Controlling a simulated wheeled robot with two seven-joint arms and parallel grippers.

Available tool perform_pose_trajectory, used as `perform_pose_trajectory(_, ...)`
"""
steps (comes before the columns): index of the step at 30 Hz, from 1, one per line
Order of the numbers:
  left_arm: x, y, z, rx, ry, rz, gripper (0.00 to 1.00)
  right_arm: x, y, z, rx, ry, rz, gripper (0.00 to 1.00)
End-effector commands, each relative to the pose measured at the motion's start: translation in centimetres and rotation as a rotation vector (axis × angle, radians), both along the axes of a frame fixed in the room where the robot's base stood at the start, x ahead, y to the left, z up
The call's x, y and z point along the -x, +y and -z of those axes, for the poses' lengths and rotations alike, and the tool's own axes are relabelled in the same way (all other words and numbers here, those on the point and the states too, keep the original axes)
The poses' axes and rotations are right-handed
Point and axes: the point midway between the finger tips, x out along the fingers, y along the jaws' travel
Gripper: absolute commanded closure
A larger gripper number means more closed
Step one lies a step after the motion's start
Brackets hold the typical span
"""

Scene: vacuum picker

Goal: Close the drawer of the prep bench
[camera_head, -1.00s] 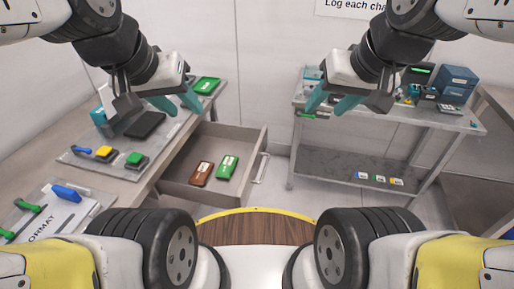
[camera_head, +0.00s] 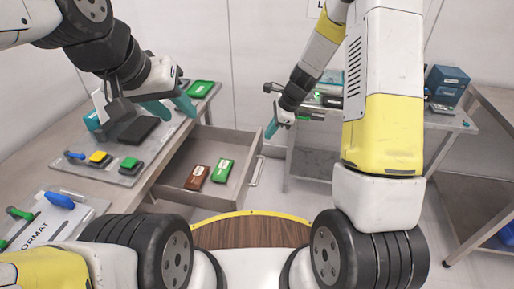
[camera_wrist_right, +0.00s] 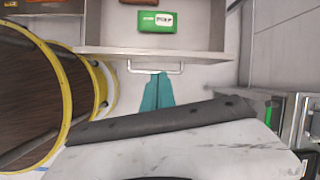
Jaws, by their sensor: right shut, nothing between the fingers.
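The prep bench (camera_head: 85,180) stands at the left with its grey drawer (camera_head: 236,187) pulled out. A brown item (camera_head: 198,178) and a green item (camera_head: 222,171) lie in the drawer. The drawer's bar handle (camera_head: 257,171) is on its front face; it also shows in the right wrist view (camera_wrist_right: 155,70). My right gripper (camera_head: 272,129) is shut and empty, in front of the drawer. In the right wrist view its teal fingertips (camera_wrist_right: 158,76) appear just below the handle; I cannot tell whether they touch. My left gripper (camera_head: 171,110) is open and empty above the bench.
A grey cart (camera_head: 440,118) with a blue box (camera_head: 447,84) stands at the back right, partly hidden by my right arm. Another bench (camera_head: 492,115) is at the far right. A tray (camera_head: 110,170) with tools lies on the prep bench. Floor is free right of the drawer.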

Motion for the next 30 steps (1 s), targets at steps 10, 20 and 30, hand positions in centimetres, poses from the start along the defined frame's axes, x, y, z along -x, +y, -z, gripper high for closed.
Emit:
perform_pose_trajectory(10,0.0,0.0,0.0,0.000,0.000,0.000,0.60,-1.2,0.4,8.7,-0.018,0.155,0.246,1.00)
perform_pose_trajectory(20,0.0,0.0,0.0,0.000,0.000,0.000,0.60,-1.5,2.2,13.3,-0.019,0.160,0.248,1.00)
perform_pose_trajectory(30,0.0,0.0,0.0,0.000,0.000,0.000,0.60,-2.0,3.8,17.4,-0.019,0.156,0.246,1.00)
